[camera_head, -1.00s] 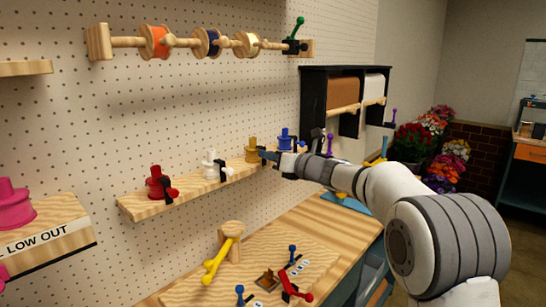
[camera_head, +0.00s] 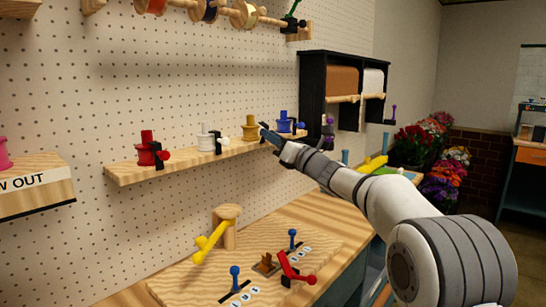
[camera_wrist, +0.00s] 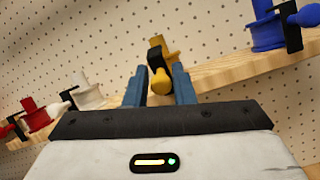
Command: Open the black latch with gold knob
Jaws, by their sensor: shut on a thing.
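The gold spool (camera_head: 250,128) stands on the wooden wall shelf, between the white spool and the blue spool. In the wrist view its black latch (camera_wrist: 154,58) shows in front of it, with the gold knob (camera_wrist: 161,82) pointing toward me. My gripper (camera_wrist: 158,86) has a blue finger on each side of the knob and is shut on it. In the head view my gripper (camera_head: 265,134) is at the front right of the gold spool and hides its latch and knob.
The white spool (camera_head: 207,139) and red spool (camera_head: 147,151) stand to the left, the blue spool (camera_head: 285,122) to the right, each with its own latch. The workbench (camera_head: 305,217) below carries a board with several coloured levers. The pegboard wall (camera_head: 150,90) is close behind.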

